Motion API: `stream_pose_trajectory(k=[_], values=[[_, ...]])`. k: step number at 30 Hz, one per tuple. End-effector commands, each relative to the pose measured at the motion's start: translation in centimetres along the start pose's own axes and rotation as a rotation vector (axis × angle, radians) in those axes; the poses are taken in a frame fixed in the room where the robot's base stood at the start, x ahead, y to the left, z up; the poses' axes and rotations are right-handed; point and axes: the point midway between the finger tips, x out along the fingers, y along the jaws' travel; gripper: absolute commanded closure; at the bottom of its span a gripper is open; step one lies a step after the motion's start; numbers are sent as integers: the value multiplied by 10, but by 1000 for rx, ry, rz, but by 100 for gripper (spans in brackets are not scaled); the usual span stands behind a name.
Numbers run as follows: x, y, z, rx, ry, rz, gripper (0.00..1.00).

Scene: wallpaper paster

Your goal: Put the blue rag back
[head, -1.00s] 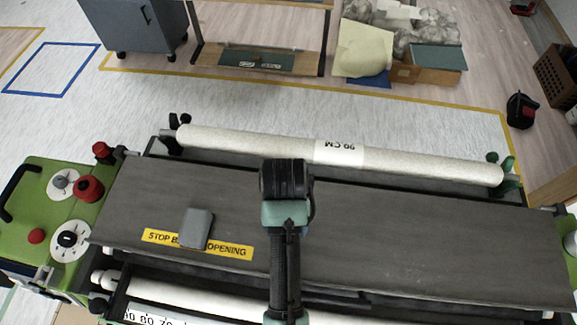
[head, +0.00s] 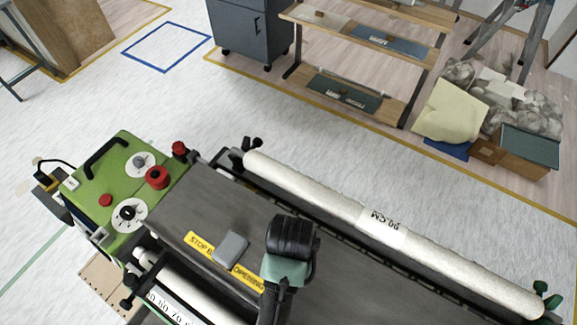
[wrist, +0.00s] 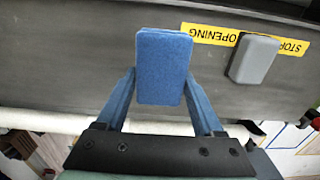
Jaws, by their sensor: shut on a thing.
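A blue rag (wrist: 163,68), a flat rounded rectangle, is held between the two fingers of my gripper (wrist: 163,85) in the wrist view. It is above the dark grey lid of the wallpaper paster, beside the yellow warning strip. In the head view my gripper (head: 290,240) shows from behind over the grey lid (head: 370,295), and the rag is hidden there. My gripper is shut on the rag.
A grey block (head: 230,248) lies on the yellow strip (head: 198,243), left of my gripper. A long white roll (head: 320,195) runs along the lid's far side. Green end panel (head: 120,185) with red knobs is at left. Shelves (head: 365,50) and a blue cabinet (head: 250,32) stand beyond clear floor.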

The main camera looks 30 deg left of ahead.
Motion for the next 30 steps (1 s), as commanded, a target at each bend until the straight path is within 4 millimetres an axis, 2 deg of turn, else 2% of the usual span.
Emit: stream_pose_trajectory(k=[3, 14, 20, 30], values=[[21, 0, 2, 0, -6, 1, 89], [62, 1, 1, 0, -4, 1, 89], [72, 0, 0, 0, -1, 0, 89], [76, 0, 0, -1, 0, 0, 89]])
